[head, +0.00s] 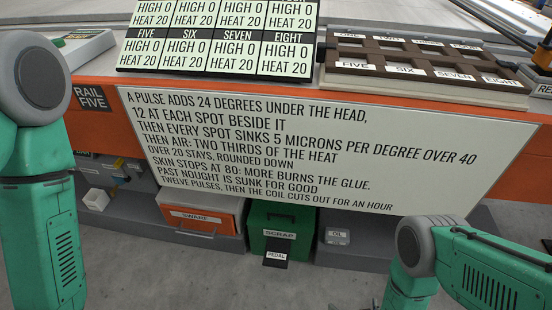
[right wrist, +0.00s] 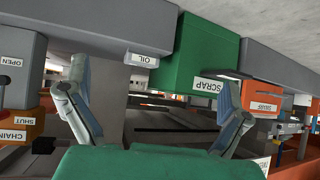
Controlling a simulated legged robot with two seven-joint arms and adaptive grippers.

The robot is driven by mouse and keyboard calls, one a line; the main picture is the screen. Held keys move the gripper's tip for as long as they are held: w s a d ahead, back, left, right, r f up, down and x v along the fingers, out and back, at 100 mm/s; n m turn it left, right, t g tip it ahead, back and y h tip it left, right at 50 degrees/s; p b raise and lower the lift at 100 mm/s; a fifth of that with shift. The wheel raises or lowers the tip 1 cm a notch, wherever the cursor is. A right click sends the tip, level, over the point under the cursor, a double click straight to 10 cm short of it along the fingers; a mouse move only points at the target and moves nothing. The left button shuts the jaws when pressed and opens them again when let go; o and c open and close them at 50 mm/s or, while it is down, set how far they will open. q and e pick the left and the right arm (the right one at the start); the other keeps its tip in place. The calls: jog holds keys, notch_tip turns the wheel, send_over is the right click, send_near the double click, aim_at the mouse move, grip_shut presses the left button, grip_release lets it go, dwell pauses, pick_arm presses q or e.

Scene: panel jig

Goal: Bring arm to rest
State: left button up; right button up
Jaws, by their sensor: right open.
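My right gripper (right wrist: 155,108) shows in the right wrist view with its two grey fingers spread wide apart. Nothing is held between them. Beyond it are the green scrap bin (right wrist: 205,55) and the grey box labelled OIL (right wrist: 130,28). In the head view my green right arm hangs at the lower right, low in front of the bench. Only a small dark bit near the bottom edge may be part of its gripper. My green left arm hangs down along the left edge, and its gripper is out of the picture.
An orange-edged bench carries a heat-readings board (head: 215,40) and a brown numbered frame (head: 415,58). A text panel (head: 330,150) hangs on its front. Below stand an orange SWARF box (head: 203,214), a green scrap bin (head: 282,222) with a pedal (head: 276,256), and an OIL box (head: 337,236). The floor in front is clear.

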jog(key=s+d+r+g, duration=0.1)
jog(key=s+r+g, duration=0.5)
jog(key=r, duration=0.6)
jog(key=s+d+r+g, duration=0.2)
jog(key=s+r+g, duration=0.2)
jog(key=s+r, duration=0.55)
notch_tip(320, 180, up, 14)
jog(key=w+p, duration=0.2)
jog(key=p, duration=1)
jog(key=shift+w+a+r+n+p, duration=0.15)
jog(key=shift+w+n+p, duration=0.05)
jog(key=shift+n+p, duration=0.15)
